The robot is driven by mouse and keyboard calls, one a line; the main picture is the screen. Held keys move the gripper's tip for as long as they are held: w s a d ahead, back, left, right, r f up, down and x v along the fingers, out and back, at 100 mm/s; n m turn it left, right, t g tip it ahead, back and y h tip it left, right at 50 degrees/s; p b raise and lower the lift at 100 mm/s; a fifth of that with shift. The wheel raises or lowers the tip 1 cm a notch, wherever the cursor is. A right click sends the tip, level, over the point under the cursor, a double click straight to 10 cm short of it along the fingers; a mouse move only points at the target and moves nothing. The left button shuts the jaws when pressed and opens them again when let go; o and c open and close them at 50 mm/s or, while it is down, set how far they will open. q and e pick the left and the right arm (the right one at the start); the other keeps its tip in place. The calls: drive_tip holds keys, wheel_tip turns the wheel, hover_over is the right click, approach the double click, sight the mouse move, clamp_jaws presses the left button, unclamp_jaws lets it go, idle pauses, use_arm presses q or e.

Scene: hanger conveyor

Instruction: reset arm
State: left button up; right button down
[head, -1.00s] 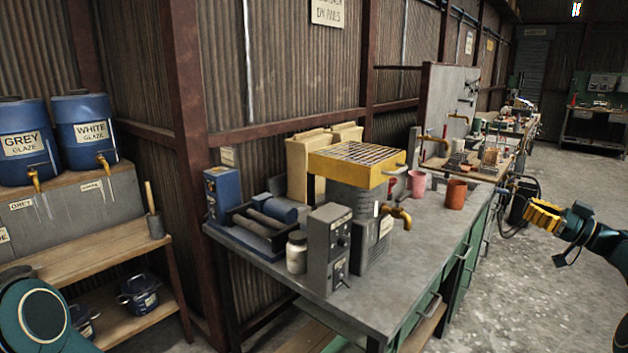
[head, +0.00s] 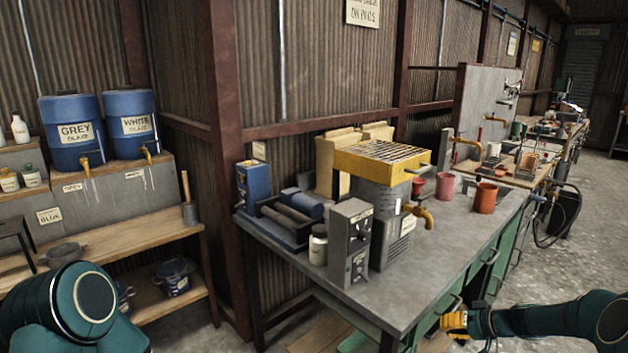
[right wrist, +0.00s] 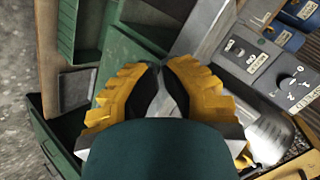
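My right gripper (head: 455,322) has yellow fingers and shows in the head view at the lower right, in front of the workbench's (head: 440,262) near side, its arm coming in from the right edge. In the right wrist view its two ridged yellow fingers (right wrist: 161,80) come close together at the tips, and nothing is seen held between them. Green drawer fronts and the grey control box (right wrist: 280,75) show beyond the fingers. My left arm's teal link fills the lower left of the head view; its gripper is out of the picture.
Blue glaze barrels (head: 75,130) stand on a wooden shelf at left. Concrete floor at right is open.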

drive_tip(key=s+a+f+g+h, duration=0.3)
drive_tip(key=s+a+f+g, duration=0.2)
drive_tip(key=s+a+f, duration=1)
drive_tip(key=s+a+r+h, duration=0.1)
drive_tip(key=s+a, duration=1)
drive_tip(key=s, duration=0.3)
drive_tip(key=shift+s+a+r+n, duration=0.25)
drive_tip(key=shift+s+r+n, duration=0.05)
drive_tip(key=shift+n, duration=0.1)
